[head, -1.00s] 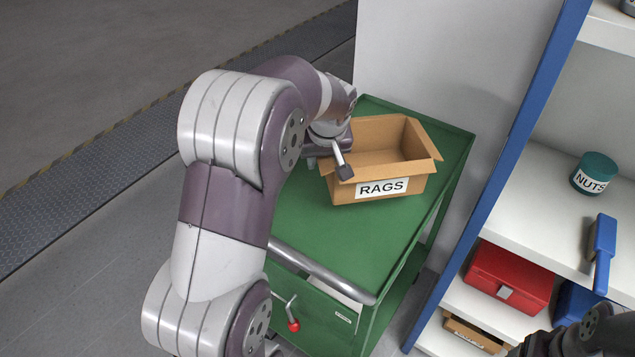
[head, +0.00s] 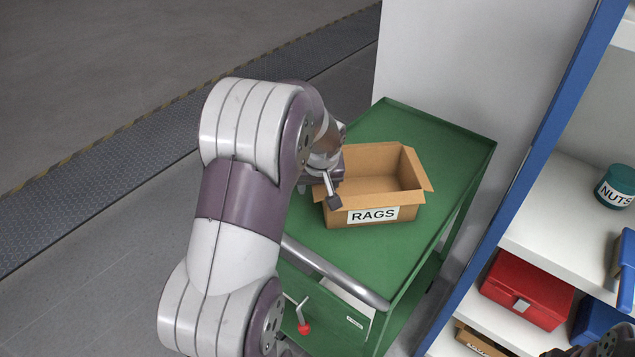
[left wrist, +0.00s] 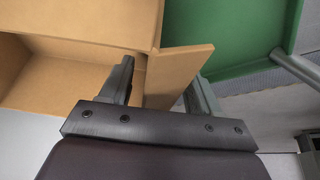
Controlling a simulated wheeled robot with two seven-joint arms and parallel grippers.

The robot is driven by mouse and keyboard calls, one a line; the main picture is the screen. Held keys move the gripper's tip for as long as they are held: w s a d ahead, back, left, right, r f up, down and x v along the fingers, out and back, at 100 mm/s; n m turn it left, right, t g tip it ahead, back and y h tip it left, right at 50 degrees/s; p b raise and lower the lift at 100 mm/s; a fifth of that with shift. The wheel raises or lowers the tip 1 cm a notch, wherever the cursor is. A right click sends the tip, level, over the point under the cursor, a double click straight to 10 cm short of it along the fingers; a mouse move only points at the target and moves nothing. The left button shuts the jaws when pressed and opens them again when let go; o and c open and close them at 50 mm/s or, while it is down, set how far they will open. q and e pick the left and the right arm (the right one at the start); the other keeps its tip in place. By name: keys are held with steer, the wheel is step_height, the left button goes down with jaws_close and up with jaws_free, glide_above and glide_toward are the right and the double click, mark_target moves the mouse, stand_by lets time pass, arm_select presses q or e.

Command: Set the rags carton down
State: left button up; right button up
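The brown open carton labelled RAGS (head: 385,215) stands upright on the green top of the cart (head: 420,130), and its base appears to rest on it. My left gripper (head: 331,190) is at the carton's left end. In the left wrist view the left gripper (left wrist: 160,90) straddles the carton's wall and folded-out flap (left wrist: 178,72). One finger is inside the carton and one outside, with gaps beside the cardboard, so it looks open. The flap partly hides the outer finger. My right gripper does not show; only a dark part of that arm is at the lower right edge.
The cart has a handle bar (head: 335,272) in front and a red-knobbed lever (head: 303,328). A blue-framed shelf (head: 535,160) at right holds a red box (head: 527,290), a NUTS jar (head: 616,187) and blue items. Green surface is free behind and right of the carton.

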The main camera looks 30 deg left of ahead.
arm_select(q)
steer(key=shift+d+r, duration=0.1)
steer(key=shift+r, duration=0.5)
steer(key=p+v, duration=0.2)
steer(key=v, duration=0.9)
steer(key=shift+s+d, duration=0.1)
steer(key=shift+s, duration=0.05)
